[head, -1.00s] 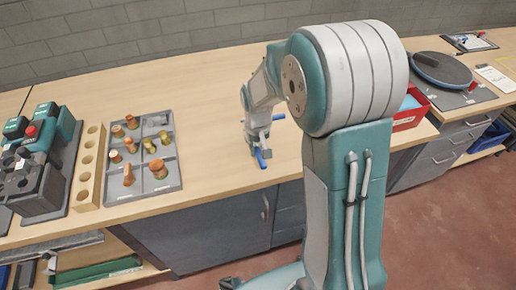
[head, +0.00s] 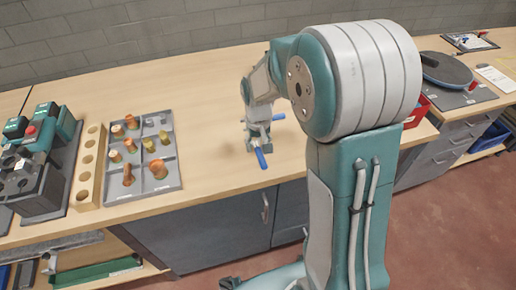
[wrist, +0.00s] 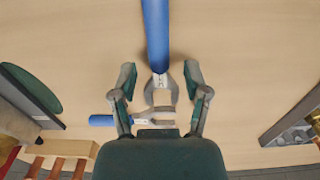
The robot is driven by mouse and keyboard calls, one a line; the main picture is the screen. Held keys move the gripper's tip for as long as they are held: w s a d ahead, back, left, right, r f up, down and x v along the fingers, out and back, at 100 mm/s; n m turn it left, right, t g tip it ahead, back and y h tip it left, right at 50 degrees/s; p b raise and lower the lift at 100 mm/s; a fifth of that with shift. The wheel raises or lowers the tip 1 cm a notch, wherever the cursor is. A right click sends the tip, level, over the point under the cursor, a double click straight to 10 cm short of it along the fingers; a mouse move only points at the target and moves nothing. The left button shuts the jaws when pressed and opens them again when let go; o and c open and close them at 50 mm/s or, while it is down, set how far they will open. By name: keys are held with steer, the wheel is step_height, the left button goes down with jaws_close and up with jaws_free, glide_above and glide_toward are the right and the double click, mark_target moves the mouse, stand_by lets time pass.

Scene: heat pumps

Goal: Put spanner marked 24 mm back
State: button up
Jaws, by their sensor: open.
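A spanner with a blue handle (wrist: 157,35) lies on the worktop, its handle toward the bench's front edge. The handle also shows in the head view (head: 261,158). Its grey open end lies between my gripper's fingers in the wrist view. My gripper (wrist: 160,76) is open, one finger on each side of that head, with gaps visible. It also shows in the head view (head: 257,143). A second, smaller blue-handled spanner (wrist: 101,120) lies crosswise just beyond, partly behind the gripper body. I cannot read any size marking.
A grey compartment tray (head: 118,190) with several brass-coloured fittings stands to the left, beside a wooden block with holes (head: 84,192). Green-grey equipment (head: 40,165) stands at far left. A red bin (head: 416,112) and a round dark disc (head: 447,69) are to the right.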

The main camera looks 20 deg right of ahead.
mark_target(258, 150)
step_height(258, 150, up, 9)
steer(key=s+r+t, duration=0.3)
steer(key=s+r, duration=0.1)
steer(key=s, duration=0.6)
steer(key=s+r+t, duration=0.2)
steer(key=s+r, duration=0.3)
steer(key=s, duration=0.5)
steer(key=shift+t, duration=0.4)
steer(key=shift+s, duration=0.1)
